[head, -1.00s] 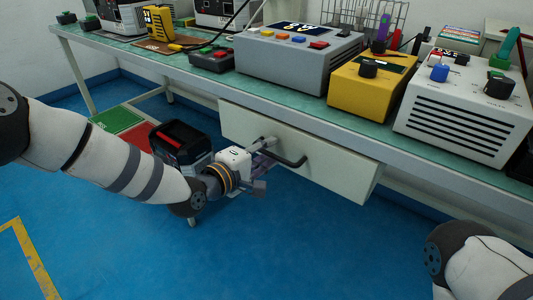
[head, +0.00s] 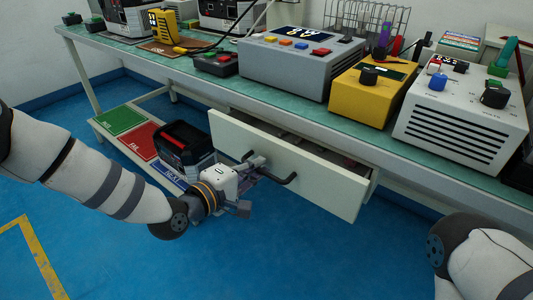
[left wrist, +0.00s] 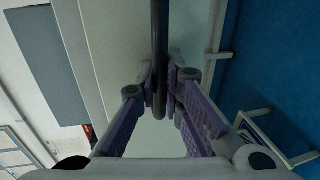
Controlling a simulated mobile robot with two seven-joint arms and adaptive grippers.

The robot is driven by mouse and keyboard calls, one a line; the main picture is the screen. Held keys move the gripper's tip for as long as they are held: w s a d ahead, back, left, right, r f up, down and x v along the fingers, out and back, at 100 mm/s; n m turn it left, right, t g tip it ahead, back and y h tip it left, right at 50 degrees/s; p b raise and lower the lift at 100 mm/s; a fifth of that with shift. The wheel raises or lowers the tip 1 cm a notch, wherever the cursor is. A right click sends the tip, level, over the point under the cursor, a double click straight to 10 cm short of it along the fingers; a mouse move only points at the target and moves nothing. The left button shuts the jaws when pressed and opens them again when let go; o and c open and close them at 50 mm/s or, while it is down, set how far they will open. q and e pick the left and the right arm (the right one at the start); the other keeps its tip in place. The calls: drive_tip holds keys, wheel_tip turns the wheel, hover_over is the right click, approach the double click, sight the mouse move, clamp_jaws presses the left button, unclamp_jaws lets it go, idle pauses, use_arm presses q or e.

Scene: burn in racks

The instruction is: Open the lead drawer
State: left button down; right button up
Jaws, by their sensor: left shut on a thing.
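The lead drawer (head: 310,180) is a pale drawer under the bench, standing partly open. Its front is out from the bench and a dark gap with some contents shows behind its top edge. Its black bar handle (head: 288,179) runs across the front and also shows in the left wrist view (left wrist: 159,50). My left gripper (head: 262,170) is at the handle; in the left wrist view its purple-padded fingers (left wrist: 163,88) are closed around the bar. My right gripper is out of view; only part of my right arm shows at the lower right.
The bench top (head: 215,82) holds a grey unit (head: 290,68), a yellow unit (head: 365,92) and a white vented unit (head: 460,110). A black and red case (head: 185,148) stands on a low shelf left of the drawer. The blue floor in front is clear.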

use_arm(q)
drive_tip(key=f+p+v, duration=0.2)
drive_tip(key=v, duration=0.7)
drive_tip(key=f+p+v, duration=0.2)
drive_tip(key=v, duration=0.8)
drive_tip(key=shift+s+a+p, duration=0.25)
drive_tip(key=shift+s+p, duration=0.1)
drive_tip(key=shift+s, duration=0.05)
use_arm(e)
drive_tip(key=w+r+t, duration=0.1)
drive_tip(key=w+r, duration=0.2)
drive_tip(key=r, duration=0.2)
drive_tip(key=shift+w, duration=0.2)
use_arm(q)
drive_tip(key=shift+r, duration=0.1)
drive_tip(key=c, duration=1.7)
unclamp_jaws()
drive_tip(key=v, duration=1.2)
